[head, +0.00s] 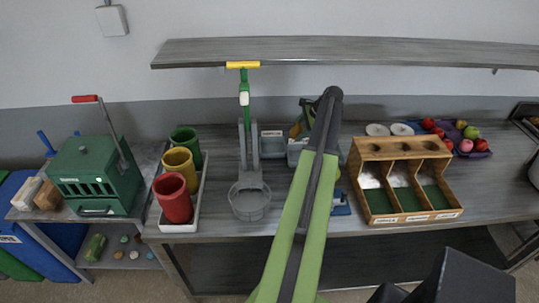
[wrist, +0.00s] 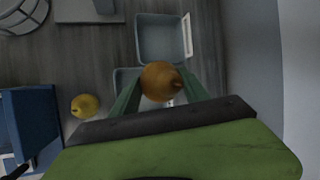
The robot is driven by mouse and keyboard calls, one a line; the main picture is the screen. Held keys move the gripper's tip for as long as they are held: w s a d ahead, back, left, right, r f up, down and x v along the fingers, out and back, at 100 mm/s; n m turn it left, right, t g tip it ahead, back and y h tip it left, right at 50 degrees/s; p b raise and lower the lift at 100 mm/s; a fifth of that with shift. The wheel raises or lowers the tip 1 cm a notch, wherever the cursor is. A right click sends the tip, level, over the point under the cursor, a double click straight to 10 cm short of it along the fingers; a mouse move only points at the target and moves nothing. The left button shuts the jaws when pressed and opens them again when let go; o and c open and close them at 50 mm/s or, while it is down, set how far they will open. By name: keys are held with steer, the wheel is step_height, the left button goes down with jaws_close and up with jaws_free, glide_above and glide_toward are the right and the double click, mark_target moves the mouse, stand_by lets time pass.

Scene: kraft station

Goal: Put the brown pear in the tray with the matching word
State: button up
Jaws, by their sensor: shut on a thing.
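In the wrist view the brown pear (wrist: 160,82) sits between the green fingers of my gripper (wrist: 158,90), which is shut on it. A grey-blue tray (wrist: 158,22) lies just beyond the pear, empty, with a white label on its right edge; the word is not readable. A second grey-blue tray (wrist: 122,76) lies beneath the pear and fingers, mostly hidden. In the head view one small tray (head: 272,145) stands left of my arm and another tray (head: 297,158) is partly behind it. My gripper is mostly hidden there by my arm.
A yellow fruit (wrist: 85,105) lies on the bench beside a blue object (wrist: 35,125). A wooden three-bay box (head: 400,150) stands right of my arm. A green press (head: 246,150) with a round basket stands left. A shelf (head: 350,52) runs above.

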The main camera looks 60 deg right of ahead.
steer(key=shift+w+f, duration=0.1)
steer(key=shift+w, duration=0.1)
steer(key=w+f+b, duration=0.2)
steer(key=w, duration=0.1)
steer(key=w+a+f+b, duration=0.1)
steer(key=w+f+b, duration=0.1)
steer(key=w, duration=0.1)
steer(key=w+a+f+b, duration=0.1)
steer(key=w+f+b, duration=0.1)
steer(key=w+b, duration=0.1)
steer(key=shift+w+a+f, duration=0.15)
steer(key=shift+w+f, duration=0.15)
steer(key=shift+w, duration=0.05)
steer(key=shift+w+a, duration=0.1)
steer(key=shift+w, duration=0.3)
step_height(320, 180, down, 4)
steer(key=b, duration=0.4)
steer(key=shift+f, duration=0.25)
steer(key=shift+r, duration=0.25)
steer(key=shift+f, duration=0.1)
steer(key=o, duration=1.4)
steer(key=shift+c, duration=0.2)
